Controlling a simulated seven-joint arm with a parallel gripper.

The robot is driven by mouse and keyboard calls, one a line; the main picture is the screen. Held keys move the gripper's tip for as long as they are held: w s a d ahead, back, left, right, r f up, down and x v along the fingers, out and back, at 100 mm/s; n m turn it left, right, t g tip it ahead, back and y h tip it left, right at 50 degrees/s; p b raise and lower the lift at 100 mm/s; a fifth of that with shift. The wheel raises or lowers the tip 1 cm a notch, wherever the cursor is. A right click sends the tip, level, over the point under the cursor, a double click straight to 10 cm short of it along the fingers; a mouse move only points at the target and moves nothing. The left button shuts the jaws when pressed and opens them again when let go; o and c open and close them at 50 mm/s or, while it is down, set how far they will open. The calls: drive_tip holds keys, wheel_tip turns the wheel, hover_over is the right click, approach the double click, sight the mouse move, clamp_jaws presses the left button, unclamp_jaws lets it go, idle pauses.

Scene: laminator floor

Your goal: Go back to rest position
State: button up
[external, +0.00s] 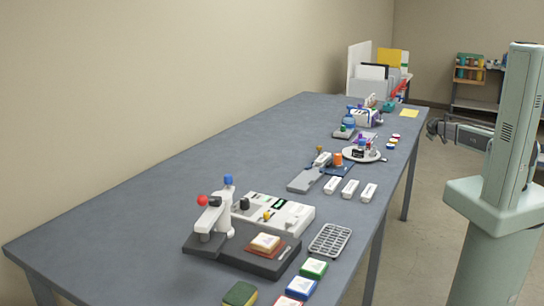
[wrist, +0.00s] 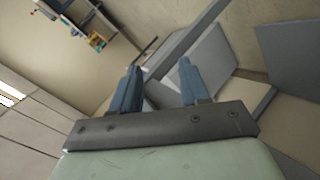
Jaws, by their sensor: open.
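My gripper (wrist: 158,82) shows in the wrist view with its two blue-grey fingers spread apart and nothing between them. In the external view, my arm is at the right edge, beyond the table's right side. A dark part of the arm's end (external: 462,132) reaches left from behind my pale green body, at about table height and clear of the table. The fingertips are too small to make out there. The long grey-blue table (external: 190,150) stands along the wall.
A white round plate (external: 361,154) and several small white blocks lie farther back. Shelves (external: 470,72) stand at the back right. Floor right of the table is open.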

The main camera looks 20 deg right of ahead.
drive_tip(key=s+a+f+m+g+y, duration=0.1)
drive_tip(key=s+a+f+g, duration=0.25)
drive_tip(key=s+f, duration=0.65)
drive_tip(key=s+a+f+m+g+y, duration=0.2)
drive_tip(key=s+a+f, duration=0.3)
drive_tip(key=s+f, duration=0.5)
drive_tip(key=s+a+f+m+g+y, duration=0.1)
drive_tip(key=s+a+f+g, duration=0.25)
drive_tip(key=s+f, duration=0.65)
drive_tip(key=s+a+f+g+y, duration=0.2)
drive_tip(key=s+a+g, duration=0.1)
drive_tip(key=s+a, duration=0.6)
drive_tip(key=s+a+f+g+y, duration=0.2)
drive_tip(key=s+a, duration=0.6)
drive_tip(key=s, duration=0.9)
drive_tip(key=shift+a+n+g, duration=0.35)
drive_tip(key=shift+n+g, duration=0.05)
drive_tip(key=shift+g, duration=0.1)
